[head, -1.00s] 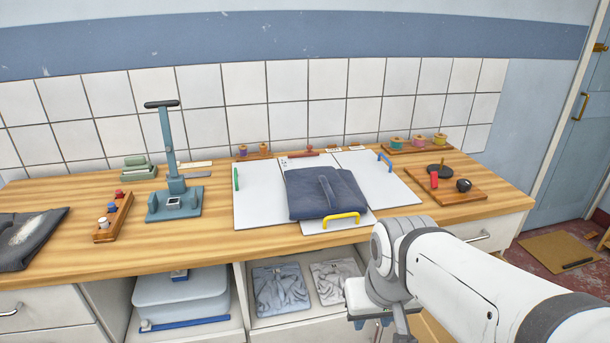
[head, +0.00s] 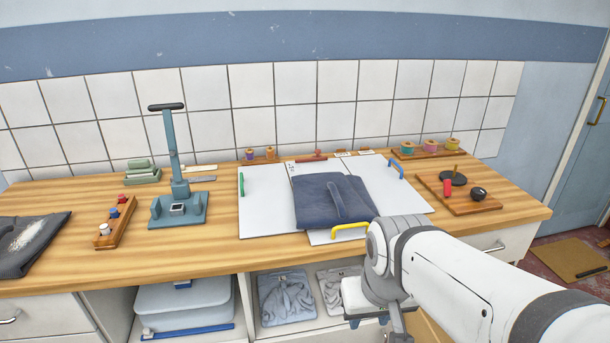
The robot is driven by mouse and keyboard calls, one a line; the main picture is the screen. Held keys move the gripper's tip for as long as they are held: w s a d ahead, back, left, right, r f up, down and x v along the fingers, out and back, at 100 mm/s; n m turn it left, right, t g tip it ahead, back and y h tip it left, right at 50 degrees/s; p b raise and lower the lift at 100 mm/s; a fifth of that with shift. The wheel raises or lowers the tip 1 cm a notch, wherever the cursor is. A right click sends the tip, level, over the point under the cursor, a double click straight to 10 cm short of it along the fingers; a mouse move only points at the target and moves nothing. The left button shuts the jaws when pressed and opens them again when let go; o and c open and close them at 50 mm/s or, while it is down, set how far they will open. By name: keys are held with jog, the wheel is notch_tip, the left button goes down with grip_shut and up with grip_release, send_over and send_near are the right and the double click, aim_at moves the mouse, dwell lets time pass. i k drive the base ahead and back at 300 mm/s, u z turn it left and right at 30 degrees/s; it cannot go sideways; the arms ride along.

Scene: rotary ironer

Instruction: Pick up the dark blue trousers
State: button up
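The dark blue trousers (head: 318,205) lie folded on a white folding board (head: 268,212) on the wooden counter. A raised fold runs across their right part. A yellow handle (head: 349,230) of the board is at their front edge. My white arm reaches in from the lower right, and its wrist is just in front of the counter, right of and nearer than the trousers. My gripper (head: 385,333) hangs below the wrist at the bottom edge and is mostly cut off. Its fingertips are out of frame.
A teal press (head: 177,205) stands left of the board. A spool rack (head: 114,222) and a dark grey garment (head: 25,245) lie further left. A wooden board with dark knobs (head: 480,206) is at the right. Folded grey garments (head: 285,297) lie in the shelf below.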

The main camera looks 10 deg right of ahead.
aim_at(322, 200)
jog(key=u, duration=0.2)
jog(key=i, duration=0.95)
jog(key=z, duration=0.4)
